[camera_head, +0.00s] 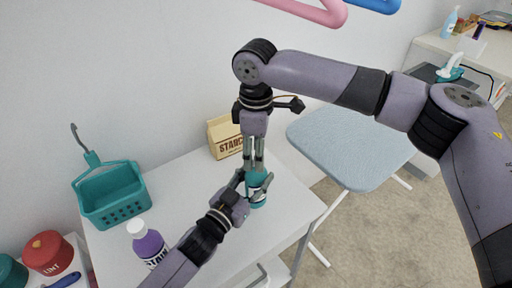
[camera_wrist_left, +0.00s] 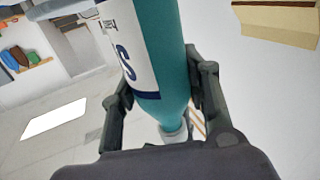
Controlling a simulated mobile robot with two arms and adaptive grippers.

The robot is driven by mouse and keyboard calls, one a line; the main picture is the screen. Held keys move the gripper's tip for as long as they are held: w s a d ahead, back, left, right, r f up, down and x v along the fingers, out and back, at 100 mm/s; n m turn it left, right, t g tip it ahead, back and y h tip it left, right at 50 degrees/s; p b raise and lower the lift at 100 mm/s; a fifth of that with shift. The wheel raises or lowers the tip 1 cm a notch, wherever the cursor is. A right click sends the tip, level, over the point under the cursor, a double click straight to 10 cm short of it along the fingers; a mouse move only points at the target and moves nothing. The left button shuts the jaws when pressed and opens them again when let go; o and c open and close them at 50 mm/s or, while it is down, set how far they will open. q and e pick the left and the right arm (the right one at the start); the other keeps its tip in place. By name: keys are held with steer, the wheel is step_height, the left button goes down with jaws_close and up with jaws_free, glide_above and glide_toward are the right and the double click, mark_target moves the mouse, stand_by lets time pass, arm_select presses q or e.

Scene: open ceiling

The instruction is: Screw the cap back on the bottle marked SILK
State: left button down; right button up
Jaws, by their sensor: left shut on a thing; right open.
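A teal bottle (camera_head: 257,202) with a white label stands near the right part of the white table (camera_head: 190,182). In the left wrist view the bottle (camera_wrist_left: 163,50) fills the middle; a large dark S shows on its label, the rest of the word is hidden. My left gripper (camera_head: 256,190) is shut around the bottle; its fingers also flank it in the left wrist view (camera_wrist_left: 160,100). My right gripper (camera_head: 254,167) points straight down, open, with its fingertips at the bottle's top. I cannot make out the cap there or whether the fingers touch it.
A purple bottle with a white cap (camera_head: 148,244) stands by my left forearm. A teal basket (camera_head: 112,194) is at the left and a tan STARCH box (camera_head: 225,138) at the back. A blue ironing board (camera_head: 350,145) stands right of the table.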

jaws_close()
stand_by(0.5)
steer(key=shift+o, duration=0.7)
jaws_free()
step_height(320, 180, up, 8)
steer(key=shift+f, duration=0.25)
